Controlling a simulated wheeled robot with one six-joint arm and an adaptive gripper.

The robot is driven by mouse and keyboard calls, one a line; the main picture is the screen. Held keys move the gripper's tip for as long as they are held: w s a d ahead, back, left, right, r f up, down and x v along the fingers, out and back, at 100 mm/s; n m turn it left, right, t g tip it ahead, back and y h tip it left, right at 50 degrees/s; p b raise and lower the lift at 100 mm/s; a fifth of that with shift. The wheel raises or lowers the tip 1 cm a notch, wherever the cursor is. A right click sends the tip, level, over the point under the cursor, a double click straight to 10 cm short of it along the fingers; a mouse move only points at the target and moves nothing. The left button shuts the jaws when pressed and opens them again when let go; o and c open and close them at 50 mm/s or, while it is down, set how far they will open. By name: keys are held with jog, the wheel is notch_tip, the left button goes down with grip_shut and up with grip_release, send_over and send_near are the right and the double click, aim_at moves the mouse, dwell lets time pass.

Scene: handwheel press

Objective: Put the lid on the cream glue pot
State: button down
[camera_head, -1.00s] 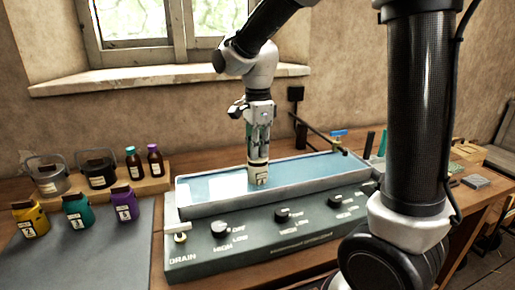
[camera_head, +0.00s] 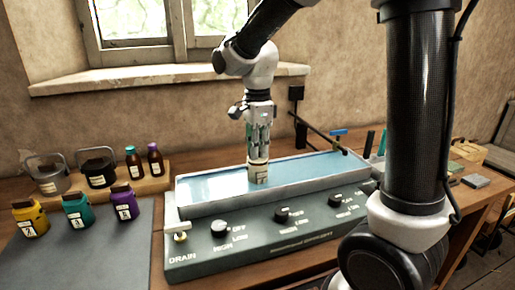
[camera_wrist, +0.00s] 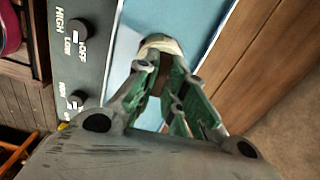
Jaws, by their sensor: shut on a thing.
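The cream glue pot (camera_head: 258,173), with a pale label, is at the trough under my gripper (camera_head: 258,156). My gripper points straight down and is shut on the top of the pot. In the wrist view the cream pot (camera_wrist: 160,43) shows beyond the green-sided fingers, with a brown piece (camera_wrist: 158,77) between them. The fingers hide much of the pot's top, and I cannot tell whether the brown piece is a lid. I cannot make out a separate loose lid.
The long water trough (camera_head: 320,171) has a dark front panel with several knobs (camera_head: 283,215). Left, yellow (camera_head: 31,219), teal (camera_head: 78,212) and purple (camera_head: 125,206) pots stand on a grey mat (camera_head: 95,255).

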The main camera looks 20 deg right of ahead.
dwell(0.4)
jog(key=c, duration=0.9)
grip_release()
jog(key=shift+r, duration=3.5)
jog(key=shift+c, duration=0.5)
grip_shut()
jog(key=shift+f, duration=0.15)
